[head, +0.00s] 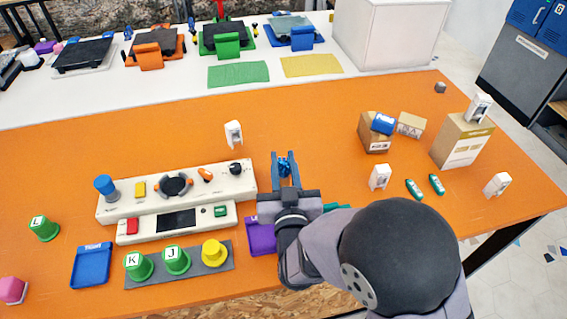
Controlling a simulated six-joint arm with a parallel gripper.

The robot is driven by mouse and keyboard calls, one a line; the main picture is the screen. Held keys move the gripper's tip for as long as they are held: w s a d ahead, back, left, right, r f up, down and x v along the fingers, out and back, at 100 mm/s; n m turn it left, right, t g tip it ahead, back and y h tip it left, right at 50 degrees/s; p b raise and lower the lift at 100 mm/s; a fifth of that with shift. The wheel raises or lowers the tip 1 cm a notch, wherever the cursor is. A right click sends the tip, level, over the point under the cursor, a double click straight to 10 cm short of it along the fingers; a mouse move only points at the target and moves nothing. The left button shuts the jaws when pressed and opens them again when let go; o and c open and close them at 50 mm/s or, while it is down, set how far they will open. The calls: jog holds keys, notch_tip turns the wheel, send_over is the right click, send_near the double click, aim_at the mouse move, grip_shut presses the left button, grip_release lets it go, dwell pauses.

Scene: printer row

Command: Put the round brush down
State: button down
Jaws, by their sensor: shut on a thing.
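My gripper (286,160) is over the middle of the orange table (300,115), to the right of the white control panel. Its blue fingers are shut on a small dark blue thing (285,167), which I take to be the round brush. The fingers and the steep view hide much of its shape. I cannot tell whether it touches the table.
A white control panel (243,195) stands left of my gripper. A purple tray (260,238) is partly behind my arm; a blue tray (92,268) lies front left. Cardboard boxes (470,142) and small white items (380,178) stand right. Table beyond my gripper is clear.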

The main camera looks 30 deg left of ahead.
jog(key=shift+f, duration=0.25)
jog(key=c, duration=1.5)
grip_release()
jog(key=shift+r, duration=0.2)
jog(key=v, duration=0.7)
jog(key=shift+s+d+f, duration=0.1)
jog(key=shift+s+d, duration=0.1)
